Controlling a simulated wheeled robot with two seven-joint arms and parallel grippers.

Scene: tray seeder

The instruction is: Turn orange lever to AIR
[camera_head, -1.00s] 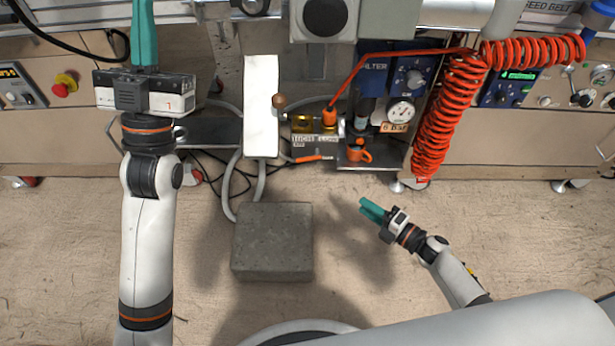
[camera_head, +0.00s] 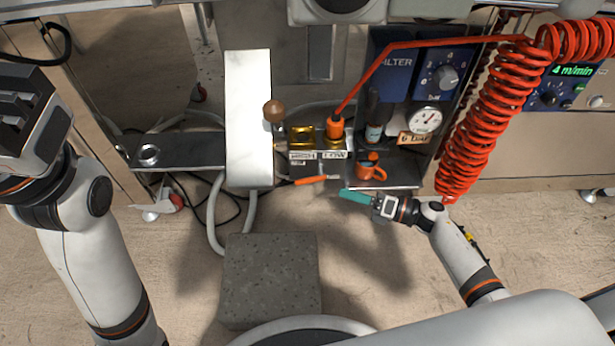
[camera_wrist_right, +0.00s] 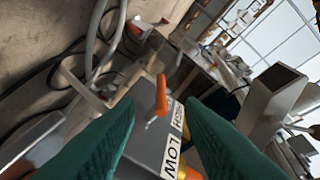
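The orange lever (camera_head: 310,180) lies roughly level at the front of the fittings, below a plate with labels (camera_head: 318,155). In the right wrist view the orange lever (camera_wrist_right: 161,95) shows between my two teal fingers, past their tips, beside a plate reading LOW (camera_wrist_right: 170,160) and HIGH. No AIR mark is readable. My right gripper (camera_head: 345,195) is just below and right of the lever, apart from it; its fingers are spread and empty. My left arm is at the left edge and its fingers are out of the picture.
A white panel (camera_head: 248,110) stands left of the lever. A grey block (camera_head: 268,285) is below.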

